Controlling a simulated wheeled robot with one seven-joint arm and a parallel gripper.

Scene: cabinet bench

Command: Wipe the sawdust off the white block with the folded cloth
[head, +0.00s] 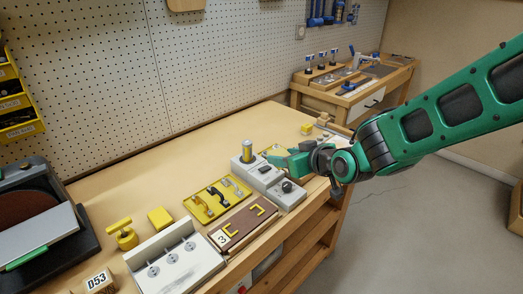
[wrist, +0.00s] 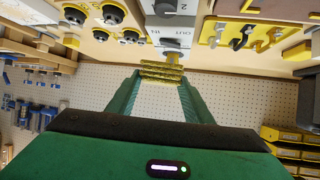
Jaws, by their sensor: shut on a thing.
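My gripper (wrist: 163,88) points over the bench towards the pegboard. In the wrist view, its green fingers are closed on a yellow, layered piece (wrist: 162,72) that looks like the folded cloth. In the head view, my gripper (head: 272,160) is behind the pale grey-white block and the held piece cannot be made out. This block (head: 262,173) carries a dark knob and a brass cylinder. In the wrist view, the block (wrist: 174,22) shows printed labels. I cannot tell whether it is the task's white block. No sawdust can be made out.
A yellow tray with handles (head: 218,200), a brown board marked 3 (head: 242,223) and a white box with round dials (head: 175,262) stand left of my gripper. The bench along the pegboard (head: 130,185) is clear.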

